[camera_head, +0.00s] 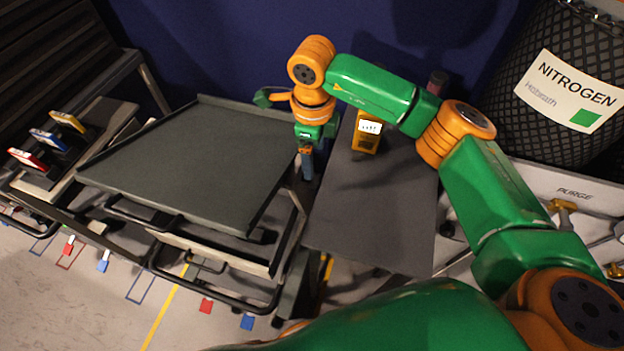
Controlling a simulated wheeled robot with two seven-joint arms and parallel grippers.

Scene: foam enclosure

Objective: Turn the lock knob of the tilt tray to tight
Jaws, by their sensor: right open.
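The tilt tray (190,165) is a dark grey flat plate with a low raised rim, left of centre on a dark cart frame. My right arm reaches in from the lower right. Its gripper (307,172) points down beside the tray's right edge, near the gap between the tray and a grey side table. The gripper is open, but its fingers are small and dark here. I cannot make out the lock knob; the gripper and wrist may hide it. I cannot tell whether the gripper touches anything. My left gripper is not in view.
The grey side table (375,215) bears a yellow device (366,132) with a lit display. A black nitrogen drum (560,80) stands at the upper right, above a purge panel (540,185). Red, blue and yellow handled items (48,140) sit at the left. The tray top is bare.

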